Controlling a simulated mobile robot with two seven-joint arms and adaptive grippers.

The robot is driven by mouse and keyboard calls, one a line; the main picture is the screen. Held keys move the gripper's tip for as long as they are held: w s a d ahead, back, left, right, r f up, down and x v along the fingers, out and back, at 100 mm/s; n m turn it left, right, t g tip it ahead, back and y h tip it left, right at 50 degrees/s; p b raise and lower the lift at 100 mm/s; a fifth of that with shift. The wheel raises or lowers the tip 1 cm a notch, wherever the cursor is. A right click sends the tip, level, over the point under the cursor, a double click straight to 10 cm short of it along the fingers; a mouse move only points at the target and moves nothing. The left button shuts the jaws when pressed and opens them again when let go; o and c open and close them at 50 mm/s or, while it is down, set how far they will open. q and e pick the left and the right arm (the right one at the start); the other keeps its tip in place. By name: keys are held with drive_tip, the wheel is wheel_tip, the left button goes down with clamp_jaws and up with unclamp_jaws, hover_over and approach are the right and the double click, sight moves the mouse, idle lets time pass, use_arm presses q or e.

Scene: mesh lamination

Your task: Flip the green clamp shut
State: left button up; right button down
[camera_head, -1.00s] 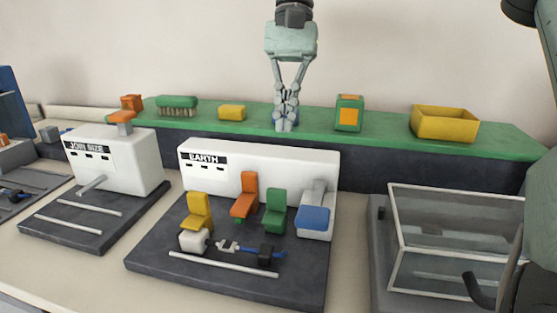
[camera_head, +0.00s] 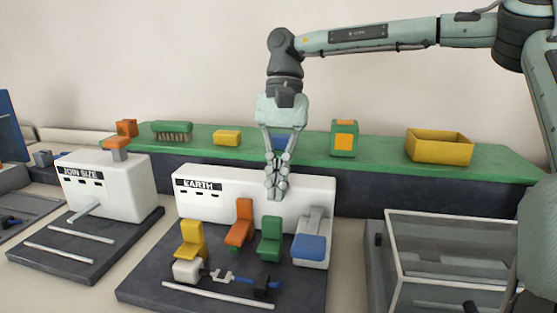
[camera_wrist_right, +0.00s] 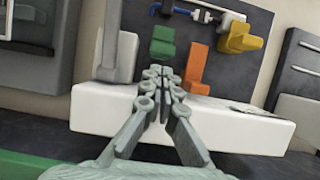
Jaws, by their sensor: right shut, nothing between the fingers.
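The green clamp (camera_head: 270,239) stands on the dark base of the EARTH station, its upper part upright, between the orange clamp (camera_head: 240,224) and the blue clamp (camera_head: 309,246). It also shows in the right wrist view (camera_wrist_right: 162,44), just beyond my fingertips. My right gripper (camera_head: 276,194) is shut and empty, pointing down in front of the white EARTH box, above and behind the green clamp, apart from it. In the right wrist view its closed fingers (camera_wrist_right: 156,72) point toward the clamp. My left gripper is not in view.
The yellow clamp (camera_head: 191,240) stands at the left of the base. The white EARTH box (camera_head: 220,207) rises behind the clamps. A clear-walled case (camera_head: 440,250) stands to the right, the JOIN SIZE station (camera_head: 108,190) to the left. A green shelf (camera_head: 385,165) runs behind.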

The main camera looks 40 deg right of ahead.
sight(266, 252)
drive_tip(key=x, duration=0.2)
drive_tip(key=shift+s+f, duration=0.1)
drive_tip(key=shift+f, duration=0.25)
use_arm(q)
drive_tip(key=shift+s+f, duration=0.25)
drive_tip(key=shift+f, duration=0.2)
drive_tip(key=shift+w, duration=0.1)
use_arm(e)
drive_tip(key=shift+s+a, duration=0.1)
drive_tip(key=shift+a, duration=0.1)
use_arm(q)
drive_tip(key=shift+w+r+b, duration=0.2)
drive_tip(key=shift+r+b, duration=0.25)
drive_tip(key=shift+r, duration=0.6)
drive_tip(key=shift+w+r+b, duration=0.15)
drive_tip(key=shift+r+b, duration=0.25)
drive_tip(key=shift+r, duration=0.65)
use_arm(e)
drive_tip(key=shift+s+a, duration=1.4)
drive_tip(key=shift+a, duration=0.2)
